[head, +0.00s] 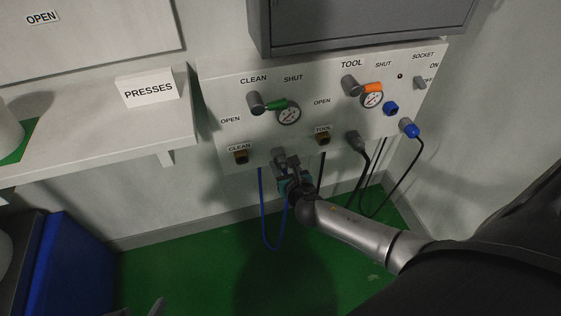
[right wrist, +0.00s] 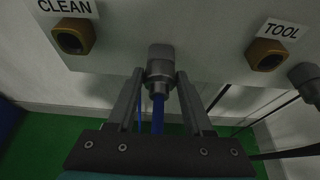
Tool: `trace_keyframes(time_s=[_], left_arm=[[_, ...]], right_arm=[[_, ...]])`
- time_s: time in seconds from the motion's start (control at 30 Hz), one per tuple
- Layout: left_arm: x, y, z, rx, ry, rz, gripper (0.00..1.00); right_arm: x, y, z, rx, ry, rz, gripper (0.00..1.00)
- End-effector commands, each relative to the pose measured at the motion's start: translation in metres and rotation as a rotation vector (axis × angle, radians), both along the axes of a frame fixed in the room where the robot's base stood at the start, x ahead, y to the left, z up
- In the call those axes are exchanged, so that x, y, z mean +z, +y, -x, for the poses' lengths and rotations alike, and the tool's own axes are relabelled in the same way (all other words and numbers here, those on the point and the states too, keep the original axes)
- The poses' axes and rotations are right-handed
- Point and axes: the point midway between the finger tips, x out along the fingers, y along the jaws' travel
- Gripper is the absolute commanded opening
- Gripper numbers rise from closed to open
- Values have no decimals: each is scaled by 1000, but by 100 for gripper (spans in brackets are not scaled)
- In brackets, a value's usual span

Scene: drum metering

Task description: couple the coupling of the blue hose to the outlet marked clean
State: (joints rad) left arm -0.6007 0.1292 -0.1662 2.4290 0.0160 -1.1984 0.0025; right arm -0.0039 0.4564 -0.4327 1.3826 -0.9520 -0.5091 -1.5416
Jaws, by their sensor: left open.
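The outlet marked clean (head: 241,157) is a brass-coloured socket low on the wall panel; it shows empty at the upper left of the right wrist view (right wrist: 73,38). The grey coupling (right wrist: 160,68) of the blue hose sits upright between the fingers of my right gripper (right wrist: 160,85), which is shut on it. In the head view the coupling (head: 279,155) is right of the clean outlet and apart from it. The blue hose (head: 264,225) hangs below in a loop. My left gripper (head: 155,306) is open at the bottom edge, far from the panel.
The brass outlet marked tool (head: 323,139) is right of the coupling. A dark plug (head: 356,141) and a blue plug (head: 410,128) with black cables are further right. The green-handled valve (head: 276,105) points toward SHUT. A shelf (head: 95,130) stands left; a grey cabinet (head: 360,25) overhangs the panel.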

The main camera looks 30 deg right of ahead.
Motion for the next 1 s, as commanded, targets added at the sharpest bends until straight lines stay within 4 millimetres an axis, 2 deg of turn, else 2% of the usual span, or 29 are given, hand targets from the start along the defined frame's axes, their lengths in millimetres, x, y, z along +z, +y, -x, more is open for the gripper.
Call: trace_keyframes(time_s=[0.07,0.43,1.0], left_arm=[[0,0,0,0,1,0,66],[0,0,0,0,1,0,66],[1,0,0,0,1,0,66]], right_arm=[[0,0,0,0,0,0,41],[0,0,0,1,0,0,0],[1,1,3,1,-1,0,0]])
